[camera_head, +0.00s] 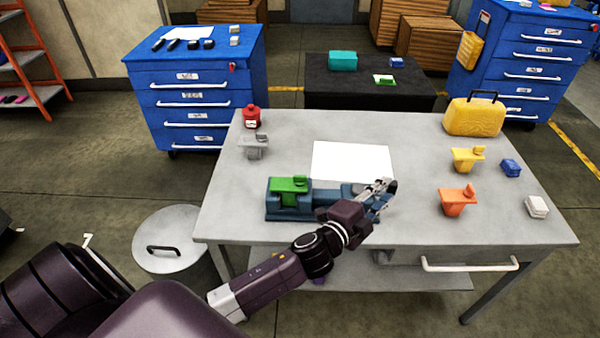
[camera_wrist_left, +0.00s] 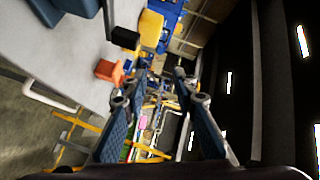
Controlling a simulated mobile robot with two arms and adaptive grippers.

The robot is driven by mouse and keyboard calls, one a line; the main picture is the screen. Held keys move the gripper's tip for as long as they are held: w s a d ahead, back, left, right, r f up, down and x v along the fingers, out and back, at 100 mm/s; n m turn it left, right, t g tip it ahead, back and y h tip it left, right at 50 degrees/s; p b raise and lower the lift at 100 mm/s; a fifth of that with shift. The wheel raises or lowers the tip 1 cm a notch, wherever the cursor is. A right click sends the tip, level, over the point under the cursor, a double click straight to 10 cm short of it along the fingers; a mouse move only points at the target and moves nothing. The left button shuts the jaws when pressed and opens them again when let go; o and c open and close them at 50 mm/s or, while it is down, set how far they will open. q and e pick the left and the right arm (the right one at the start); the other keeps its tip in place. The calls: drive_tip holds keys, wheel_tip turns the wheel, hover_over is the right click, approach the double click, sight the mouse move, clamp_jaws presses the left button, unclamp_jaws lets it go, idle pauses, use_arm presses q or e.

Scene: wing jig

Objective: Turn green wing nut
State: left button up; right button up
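A green wing nut (camera_head: 288,184) sits on top of the left end of a long blue jig (camera_head: 325,193) on the grey table. My left gripper (camera_head: 386,188) is by the right end of the jig, on the far side from the green wing nut, and partly covers that end. In the left wrist view its two fingers (camera_wrist_left: 160,80) are spread apart with nothing between them. The green wing nut does not clearly show in the left wrist view. My right gripper is in neither view.
The grey table (camera_head: 290,135) also holds a white sheet (camera_head: 352,161), a grey bracket (camera_head: 253,145), a red container (camera_head: 251,118), an orange bracket (camera_head: 457,201), a yellow bracket (camera_head: 466,159) and a yellow case (camera_head: 474,119). The front left table top is clear.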

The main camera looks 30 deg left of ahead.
use_arm(q)
drive_tip(key=w+d+r+m+g+h, duration=0.25)
drive_tip(key=d+r+m+h, duration=0.75)
drive_tip(key=m, duration=0.5)
drive_tip(key=m+g+y, duration=1.3)
drive_tip(key=m+g, duration=0.1)
drive_tip(key=m, duration=0.3)
hover_over(300, 175)
drive_tip(key=f, duration=0.6)
drive_tip(key=shift+d+f, duration=0.2)
drive_tip(key=shift+f, duration=0.1)
drive_tip(key=shift+s+a+p, duration=0.1)
drive_tip(key=shift+a+p, duration=0.2)
wheel_tip(300, 175, down, 6)
drive_tip(key=shift+d+f+p, duration=0.1)
drive_tip(key=shift+p, duration=1)
drive_tip(key=shift+f, duration=0.7)
